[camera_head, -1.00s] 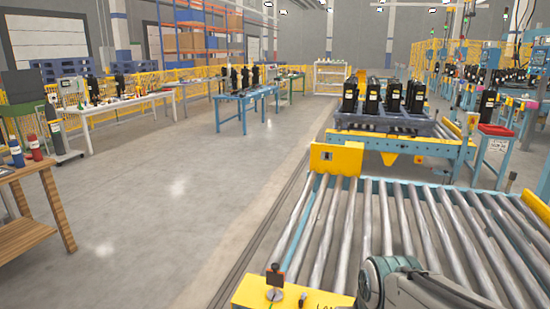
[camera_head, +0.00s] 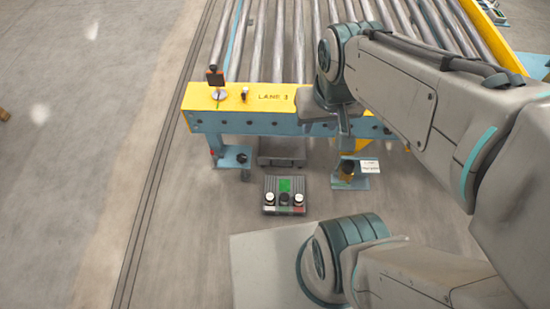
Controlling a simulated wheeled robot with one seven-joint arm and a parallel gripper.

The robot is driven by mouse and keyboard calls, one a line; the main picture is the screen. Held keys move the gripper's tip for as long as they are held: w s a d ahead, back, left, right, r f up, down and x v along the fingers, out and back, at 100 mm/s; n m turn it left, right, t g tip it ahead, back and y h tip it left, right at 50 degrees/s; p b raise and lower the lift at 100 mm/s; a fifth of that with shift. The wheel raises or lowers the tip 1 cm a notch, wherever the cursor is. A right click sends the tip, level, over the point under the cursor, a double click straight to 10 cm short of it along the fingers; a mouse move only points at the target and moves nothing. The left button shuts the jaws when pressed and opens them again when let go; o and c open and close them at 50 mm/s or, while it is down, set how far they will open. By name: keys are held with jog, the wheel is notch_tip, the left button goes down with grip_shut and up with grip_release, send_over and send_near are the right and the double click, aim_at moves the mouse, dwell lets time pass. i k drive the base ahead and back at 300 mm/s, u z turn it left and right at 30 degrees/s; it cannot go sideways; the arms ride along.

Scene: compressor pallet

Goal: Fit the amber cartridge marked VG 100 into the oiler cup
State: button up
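A small dark and amber item (camera_head: 347,169) sits at a blue bracket (camera_head: 350,183) low at the conveyor's end, beside a white tag (camera_head: 370,166). It is too small to tell whether it is the cartridge or the oiler cup, and no VG 100 marking is readable. My arm reaches in from the right and bends down over the conveyor's end. My gripper (camera_head: 343,127) appears to point down at the arm's end, above the amber item and apart from it in the picture. Its fingers are too small and unclear to show open or shut.
The yellow end plate (camera_head: 205,97) reads LANE 3 and carries a small dark panel on a stand (camera_head: 216,80). Rollers (camera_head: 298,40) run behind it.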

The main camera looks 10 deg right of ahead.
aim_at(349, 167)
jog(key=z, duration=0.45)
jog(key=k, duration=1.05)
jog(key=u, duration=0.15)
jog(key=i, duration=0.7)
jog(key=u, duration=0.4)
